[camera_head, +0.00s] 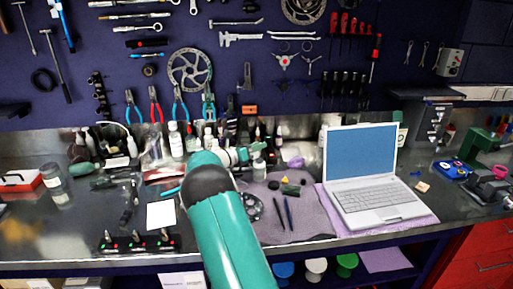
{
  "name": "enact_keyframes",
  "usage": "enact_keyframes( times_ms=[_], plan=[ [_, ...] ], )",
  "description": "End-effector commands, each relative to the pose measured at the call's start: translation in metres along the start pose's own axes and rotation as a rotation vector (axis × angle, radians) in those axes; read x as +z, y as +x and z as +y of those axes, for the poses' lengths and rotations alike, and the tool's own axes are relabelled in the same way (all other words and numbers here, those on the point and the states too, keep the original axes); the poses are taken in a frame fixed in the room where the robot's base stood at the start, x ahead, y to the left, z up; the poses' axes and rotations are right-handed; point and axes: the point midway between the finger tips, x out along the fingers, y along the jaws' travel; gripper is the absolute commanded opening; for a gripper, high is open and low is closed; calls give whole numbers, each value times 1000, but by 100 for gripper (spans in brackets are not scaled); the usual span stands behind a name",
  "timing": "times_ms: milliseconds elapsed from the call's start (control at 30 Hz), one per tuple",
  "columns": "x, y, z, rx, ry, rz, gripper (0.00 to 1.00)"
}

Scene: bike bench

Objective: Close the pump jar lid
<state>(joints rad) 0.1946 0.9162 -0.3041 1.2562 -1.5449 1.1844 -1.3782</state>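My teal arm reaches from the bottom centre over the bench. My gripper (252,153) is at its far end, small and partly merged with the bottles behind, so its fingers are not clear. A small pale jar (259,170) stands upright just below and right of my gripper; it may be the pump jar. Its top is close to the gripper, and I cannot tell whether they touch or whether a lid is open. A clear glass jar (53,178) stands far away at the left end of the bench.
An open laptop (365,190) stands right of my arm on a purple cloth. Pens (284,213) and small parts lie between them. White bottles (176,140) crowd the back edge. A power strip (137,244) lies at the front left. Tools hang on the wall behind.

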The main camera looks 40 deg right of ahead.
Motion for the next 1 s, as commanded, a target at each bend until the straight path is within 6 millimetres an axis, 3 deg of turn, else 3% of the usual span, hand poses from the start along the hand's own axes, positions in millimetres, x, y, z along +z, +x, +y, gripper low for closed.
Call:
enact_keyframes(
  times_ms=[67, 200, 667, 1000],
  plan=[
    [0, 0, 0, 0, 0, 0, 27],
    [0, 0, 0, 0, 0, 0, 0],
    [0, -1, -2, 1, 53, 0, 0],
    [-1, -1, -13, 0, 281, 0, 0]
  ],
)
